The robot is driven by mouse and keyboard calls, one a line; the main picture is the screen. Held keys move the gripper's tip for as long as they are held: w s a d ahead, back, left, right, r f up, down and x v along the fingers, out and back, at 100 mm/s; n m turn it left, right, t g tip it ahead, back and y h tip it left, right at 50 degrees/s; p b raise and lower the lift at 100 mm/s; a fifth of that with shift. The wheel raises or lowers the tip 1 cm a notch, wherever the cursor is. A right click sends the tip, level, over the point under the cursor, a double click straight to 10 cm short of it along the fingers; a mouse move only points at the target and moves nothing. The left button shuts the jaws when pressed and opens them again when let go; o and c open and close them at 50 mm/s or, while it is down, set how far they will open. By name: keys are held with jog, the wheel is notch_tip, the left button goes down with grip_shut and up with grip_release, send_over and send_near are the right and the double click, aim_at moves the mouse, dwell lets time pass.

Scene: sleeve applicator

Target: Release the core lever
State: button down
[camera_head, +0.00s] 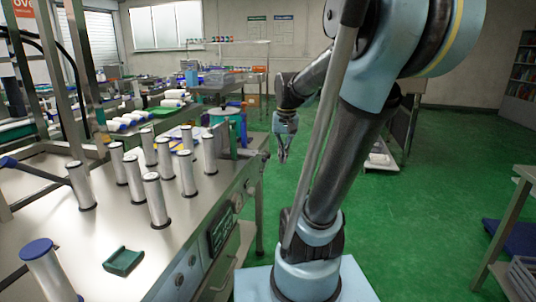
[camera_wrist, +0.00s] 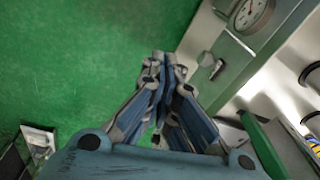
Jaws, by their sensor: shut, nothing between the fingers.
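My gripper (camera_head: 283,158) hangs fingers down beside the right side of the steel bench in the head view. In the wrist view my gripper (camera_wrist: 160,58) is shut and empty, over bare green floor. A lever with a blue grip (camera_head: 8,162) sticks out at the far left of the head view, its rod running to the right toward the upright cylinders. I cannot tell whether it is the core lever. My gripper is far from it, across the bench. In the wrist view a small dark knob or latch (camera_wrist: 208,62) shows on the bench side, right of my fingers, apart from them.
The steel bench (camera_head: 110,240) bears several upright silver cylinders (camera_head: 156,200), a green block (camera_head: 124,261) and a blue-capped cylinder (camera_head: 48,272). A round gauge (camera_wrist: 248,12) shows in the wrist view. Green floor (camera_head: 430,215) is free to the right; a table (camera_head: 508,235) stands at the right edge.

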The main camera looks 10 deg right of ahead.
jog(key=w+d+m+g, duration=0.1)
jog(key=w+m, duration=0.3)
jog(key=w, duration=2.8)
jog(key=shift+w+d+g+y, duration=0.3)
jog(key=shift+w+d, duration=0.1)
jog(key=shift+d, duration=0.1)
jog(key=shift+f, duration=0.15)
jog(key=s+a+f, duration=0.1)
jog(key=f, duration=0.4)
jog(key=s+a+f, duration=0.1)
jog(key=s+f, duration=0.1)
jog(key=f, duration=0.3)
jog(key=shift+s+a+f, duration=0.3)
jog(key=shift+a+f, duration=0.05)
jog(key=shift+a, duration=0.05)
